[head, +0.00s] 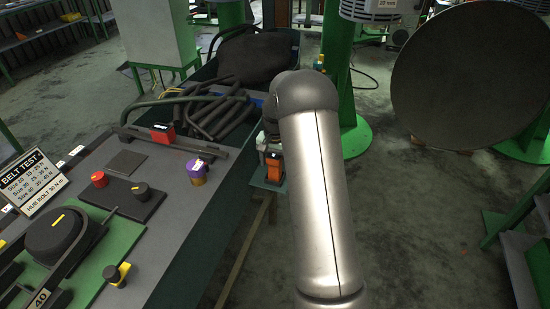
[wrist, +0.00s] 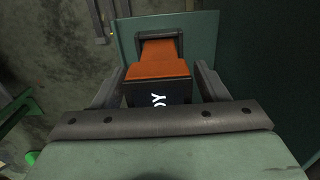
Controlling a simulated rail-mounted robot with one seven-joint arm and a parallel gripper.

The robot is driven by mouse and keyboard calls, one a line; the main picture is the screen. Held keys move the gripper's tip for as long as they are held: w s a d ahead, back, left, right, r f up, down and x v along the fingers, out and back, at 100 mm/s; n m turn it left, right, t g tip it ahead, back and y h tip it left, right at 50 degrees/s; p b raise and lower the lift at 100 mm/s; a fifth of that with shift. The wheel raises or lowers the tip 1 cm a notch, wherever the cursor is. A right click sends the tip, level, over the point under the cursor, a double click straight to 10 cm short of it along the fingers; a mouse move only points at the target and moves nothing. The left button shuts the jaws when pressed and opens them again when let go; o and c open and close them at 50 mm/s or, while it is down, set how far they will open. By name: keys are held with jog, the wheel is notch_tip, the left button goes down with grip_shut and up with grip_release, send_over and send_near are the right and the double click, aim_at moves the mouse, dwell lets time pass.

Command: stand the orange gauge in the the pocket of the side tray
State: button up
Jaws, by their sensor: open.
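The orange gauge (head: 273,169) is at the small teal side tray (head: 262,185) beside the bench, low behind my arm in the head view. In the wrist view the gauge (wrist: 155,70) has an orange body and a black end with white letters, partly cut off. Its far end meets a dark rectangular pocket frame (wrist: 147,36) on the teal tray (wrist: 200,25). It seems to stand inside that frame, but its foot is hidden. My gripper (wrist: 160,88) is open, with one finger on each side of the gauge's black end. My arm hides part of the tray in the head view.
The bench left of the tray holds a red block (head: 162,133), a purple cylinder (head: 196,172), a red knob (head: 99,180) and a black pulley (head: 55,232). Black hoses (head: 212,112) lie in a bin behind. A green column (head: 343,80) stands right of the tray. Floor at right is clear.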

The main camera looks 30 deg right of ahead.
notch_tip(320, 180, up, 18)
jog(key=shift+f+b, duration=0.2)
jog(key=shift+b, duration=0.1)
jog(key=shift+a, duration=0.1)
dwell(0.4)
jog(key=s+a+r+n, duration=0.2)
jog(key=s+a+n, duration=0.3)
jog(key=s+a, duration=1)
jog(key=s+a+f+n, duration=0.1)
jog(key=s+f+n, duration=0.1)
jog(key=s, duration=0.7)
jog(key=s+a+f+n, duration=0.2)
jog(key=s+f, duration=0.1)
jog(key=s, duration=0.7)
jog(key=shift+s+f, duration=0.15)
jog(key=shift+f, duration=0.2)
jog(key=shift+a, duration=0.1)
